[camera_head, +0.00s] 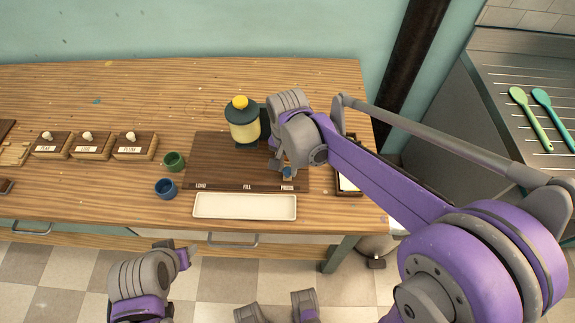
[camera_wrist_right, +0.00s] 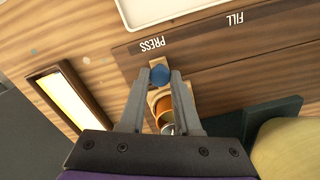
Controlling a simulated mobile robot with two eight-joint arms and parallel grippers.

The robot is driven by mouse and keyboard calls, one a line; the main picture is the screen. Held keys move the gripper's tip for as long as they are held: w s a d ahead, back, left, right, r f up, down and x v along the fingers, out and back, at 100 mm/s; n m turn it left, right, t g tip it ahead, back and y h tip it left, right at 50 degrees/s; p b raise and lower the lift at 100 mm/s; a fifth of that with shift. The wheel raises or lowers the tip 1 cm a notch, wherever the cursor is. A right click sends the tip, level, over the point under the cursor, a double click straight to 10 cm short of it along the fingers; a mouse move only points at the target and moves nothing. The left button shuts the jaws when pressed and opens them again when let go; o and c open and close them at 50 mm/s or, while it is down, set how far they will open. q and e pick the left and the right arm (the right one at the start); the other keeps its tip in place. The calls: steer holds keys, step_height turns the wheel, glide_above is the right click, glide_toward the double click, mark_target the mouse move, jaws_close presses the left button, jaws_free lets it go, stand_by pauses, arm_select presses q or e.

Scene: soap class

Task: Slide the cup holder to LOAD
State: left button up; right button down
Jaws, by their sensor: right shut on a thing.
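The cup holder (camera_wrist_right: 157,93) is a light wooden slide with a blue knob (camera_wrist_right: 160,74) at its front. It sits at the PRESS mark, the right end of the dark board (camera_head: 225,165); LOAD is at the left end and FILL in the middle. An orange-brown round thing (camera_wrist_right: 162,106) shows in the holder. My right gripper (camera_wrist_right: 160,80) is shut on the knob, one finger on each side. In the head view the arm hides most of the holder. My left gripper (camera_head: 186,256) hangs in front of the table; its jaw opening is unclear.
A yellow soap dispenser (camera_head: 244,128) with a green base stands behind the board. Green (camera_head: 174,161) and blue (camera_head: 165,188) cups stand left of it. A white tray (camera_head: 245,206) lies in front. A framed pale tray (camera_wrist_right: 60,90) lies beyond the board's right end.

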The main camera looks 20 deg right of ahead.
stand_by(0.3)
steer(key=a, duration=0.2)
steer(key=w+a, duration=0.1)
steer(key=a, duration=0.2)
steer(key=shift+w, duration=0.2)
steer(key=shift+d, duration=0.15)
steer(key=c, duration=0.6)
jaws_free()
step_height(320, 180, up, 11)
steer(key=shift+p, duration=0.4)
steer(key=shift+f, duration=0.1)
